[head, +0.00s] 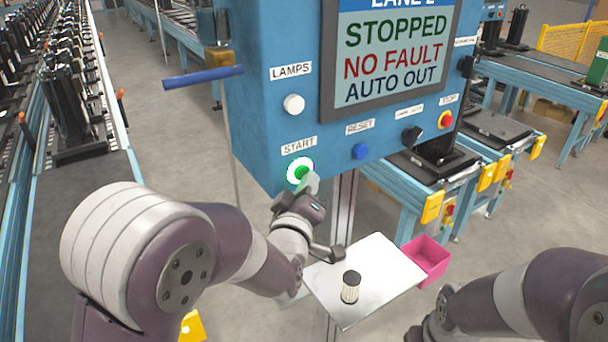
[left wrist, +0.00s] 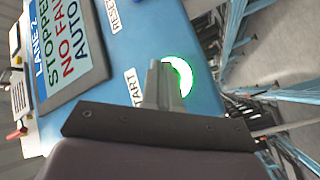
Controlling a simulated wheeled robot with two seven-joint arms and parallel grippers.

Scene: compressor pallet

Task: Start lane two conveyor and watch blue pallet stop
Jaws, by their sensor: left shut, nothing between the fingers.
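The blue lane two control box (head: 270,110) fills the upper middle of the head view. Its screen (head: 393,50) reads STOPPED, NO FAULT, AUTO OUT. The START button (head: 299,170) has a lit green ring; it also shows in the left wrist view (left wrist: 184,74). My left gripper (head: 311,182) is shut and empty, its fingertips right at the START button and overlapping its face. I cannot tell whether they touch or press it. In the left wrist view the closed fingers (left wrist: 163,88) cover part of the button. My right gripper is out of the head view. I cannot make out a blue pallet.
The box also has a white LAMPS button (head: 293,104), a blue RESET button (head: 360,151), a black knob (head: 411,136) and a red STOP button (head: 445,120). Below is a shelf (head: 385,280) with a small cylinder (head: 350,287) and a pink bin (head: 426,258). Conveyors stand on both sides.

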